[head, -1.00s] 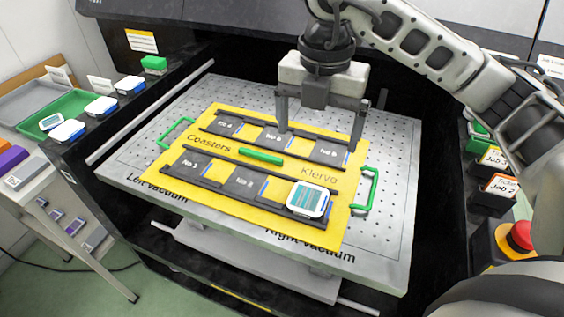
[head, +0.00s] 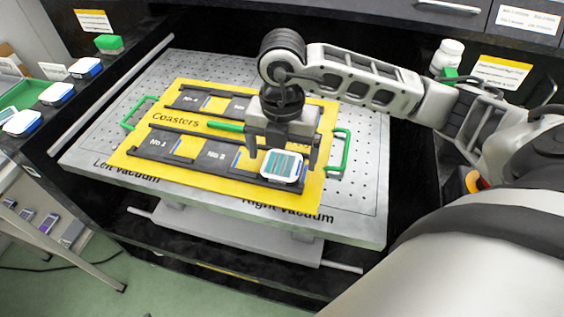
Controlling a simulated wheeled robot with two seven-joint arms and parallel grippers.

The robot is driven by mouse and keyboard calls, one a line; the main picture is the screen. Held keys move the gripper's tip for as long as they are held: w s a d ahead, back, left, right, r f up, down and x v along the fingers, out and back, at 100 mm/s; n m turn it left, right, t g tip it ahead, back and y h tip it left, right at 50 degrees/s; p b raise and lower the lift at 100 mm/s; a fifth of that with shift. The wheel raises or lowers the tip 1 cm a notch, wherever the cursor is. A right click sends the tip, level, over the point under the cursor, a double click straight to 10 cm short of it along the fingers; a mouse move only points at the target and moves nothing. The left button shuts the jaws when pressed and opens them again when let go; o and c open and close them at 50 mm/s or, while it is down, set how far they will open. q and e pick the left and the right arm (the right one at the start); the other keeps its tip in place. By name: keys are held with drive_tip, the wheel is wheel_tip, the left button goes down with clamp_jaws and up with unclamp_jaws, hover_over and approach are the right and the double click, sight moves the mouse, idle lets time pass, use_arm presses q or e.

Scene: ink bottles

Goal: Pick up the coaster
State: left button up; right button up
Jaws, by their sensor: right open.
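The coaster (head: 282,167) is a white rounded square with a teal striped print. It lies in the front right pocket of the yellow jig board (head: 200,176) on the perforated metal bed. My right gripper (head: 282,160) points down over the coaster with its jaws open, one finger to each side of it in the picture. I cannot tell the exact height of the fingertips above the board. The gripper body hides part of the back row of pockets. My left gripper is not in view.
Green handles (head: 345,152) stand at the jig's sides. Several white-topped blocks (head: 57,93) and a green block (head: 109,43) sit on the left ledge. A white bottle (head: 448,55) stands at the back right.

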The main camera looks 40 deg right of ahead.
drive_tip(key=shift+f, duration=0.95)
drive_tip(key=c, duration=1.2)
drive_tip(key=shift+o, duration=0.2)
drive_tip(key=shift+r, duration=0.15)
